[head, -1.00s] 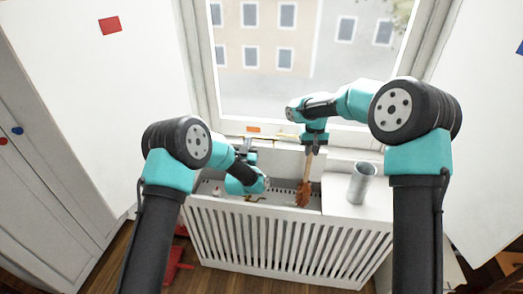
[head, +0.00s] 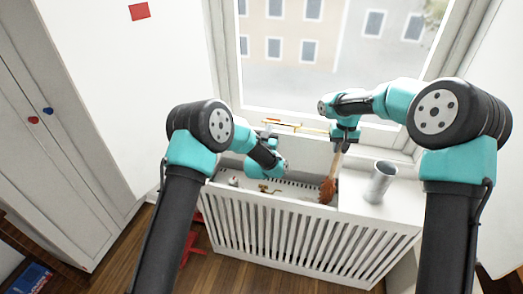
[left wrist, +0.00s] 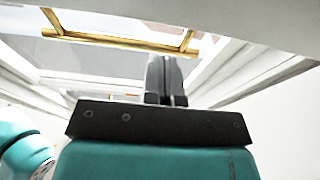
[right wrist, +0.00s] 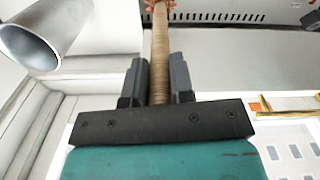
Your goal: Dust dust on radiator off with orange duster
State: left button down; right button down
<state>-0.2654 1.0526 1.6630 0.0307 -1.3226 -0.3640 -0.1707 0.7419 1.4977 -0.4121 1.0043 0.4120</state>
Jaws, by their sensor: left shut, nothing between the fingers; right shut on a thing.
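The orange duster (head: 327,190) stands slightly tilted, its rust-orange head down on the right part of the open top of the white radiator (head: 270,235). My right gripper (head: 345,140) is shut on its pale wooden handle; the right wrist view shows the handle (right wrist: 160,60) between the fingers. My left gripper (head: 268,135) is shut and empty near the window-side edge of the radiator top, left of the duster. Its closed fingers show in the left wrist view (left wrist: 166,80). I cannot make out dust on the radiator.
A grey metal cylinder (head: 380,183) stands on the white ledge right of the duster. A brass frame (head: 297,126) is at the window behind my left gripper. A small brass piece (head: 268,190) lies in the radiator top. A red object (head: 192,240) is on the floor at left.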

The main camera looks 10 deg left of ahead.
pick_arm(q)
jog(key=r+v, duration=0.1)
jog(key=v, duration=1.1)
jog(key=shift+s, duration=0.45)
pick_arm(e)
jog(key=shift+w+a, duration=0.1)
jog(key=shift+a, duration=0.35)
pick_arm(q)
jog(key=shift+a, duration=0.1)
jog(key=s+a+f+n+g, duration=0.1)
jog(key=s+a+f+g, duration=0.4)
jog(key=f, duration=0.3)
jog(key=s+a+f+g, duration=0.4)
jog(key=s+f, duration=0.1)
jog(key=f, duration=0.4)
jog(key=s+a+f+n+g, duration=0.1)
jog(key=s+a+f+g, duration=0.1)
jog(key=s, duration=0.5)
jog(key=s+a+f+n+g, duration=0.1)
jog(key=s+a+f+g, duration=0.1)
jog(key=s+g, duration=0.3)
jog(key=s+a+f+g, duration=0.2)
jog(key=s+f+g, duration=0.1)
jog(key=s, duration=0.7)
jog(key=shift+s+a+f+n+g+h, duration=0.3)
jog(key=shift+a+f+n+g, duration=0.1)
jog(key=shift+f, duration=0.2)
pick_arm(e)
jog(key=shift+r, duration=0.1)
